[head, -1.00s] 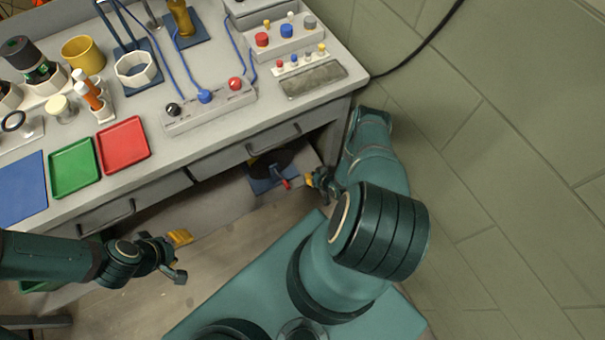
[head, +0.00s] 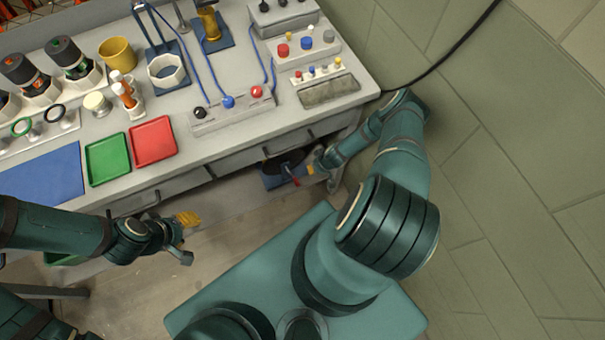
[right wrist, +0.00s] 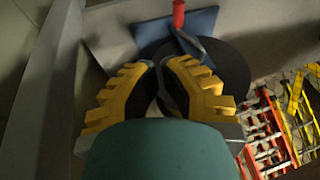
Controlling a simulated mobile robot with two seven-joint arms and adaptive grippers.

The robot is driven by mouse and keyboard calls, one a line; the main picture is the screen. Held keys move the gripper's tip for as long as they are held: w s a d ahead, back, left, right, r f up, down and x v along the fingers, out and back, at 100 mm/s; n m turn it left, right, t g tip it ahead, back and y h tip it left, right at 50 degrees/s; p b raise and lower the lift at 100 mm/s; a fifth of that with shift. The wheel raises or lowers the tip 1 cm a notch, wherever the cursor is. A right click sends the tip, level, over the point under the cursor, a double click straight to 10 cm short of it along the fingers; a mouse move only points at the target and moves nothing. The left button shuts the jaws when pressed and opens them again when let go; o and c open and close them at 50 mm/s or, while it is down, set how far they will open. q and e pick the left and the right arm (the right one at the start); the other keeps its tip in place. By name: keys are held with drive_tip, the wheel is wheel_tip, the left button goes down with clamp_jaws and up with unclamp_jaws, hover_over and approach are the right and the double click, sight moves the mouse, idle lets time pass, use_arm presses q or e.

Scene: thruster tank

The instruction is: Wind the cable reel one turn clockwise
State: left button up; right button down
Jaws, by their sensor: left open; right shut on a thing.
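The cable reel (head: 283,161) is a dark disc on a blue base, low under the right end of the bench. Its red crank handle (head: 295,181) sticks out at the front. My right gripper (head: 312,169) is beside the reel, on its right. In the right wrist view its yellow fingers (right wrist: 160,88) are closed together in front of the black disc (right wrist: 233,76). The red handle (right wrist: 178,14) shows beyond the fingertips, and the grey crank arm runs partly behind one finger. What lies between the fingertips is hidden. My left gripper (head: 188,238) is open and empty, away at the left.
The grey bench (head: 228,143) with drawers stands above the reel. Red (head: 153,141) and green (head: 108,159) trays and a control box (head: 232,107) lie on it. Floor is clear in front of the drawers.

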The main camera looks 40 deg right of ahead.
drive_tip(key=a+b+x, duration=0.2)
drive_tip(key=b+x, duration=0.7)
drive_tip(key=x, duration=0.4)
drive_tip(key=shift+s, duration=0.15)
drive_tip(key=shift+f, duration=0.1)
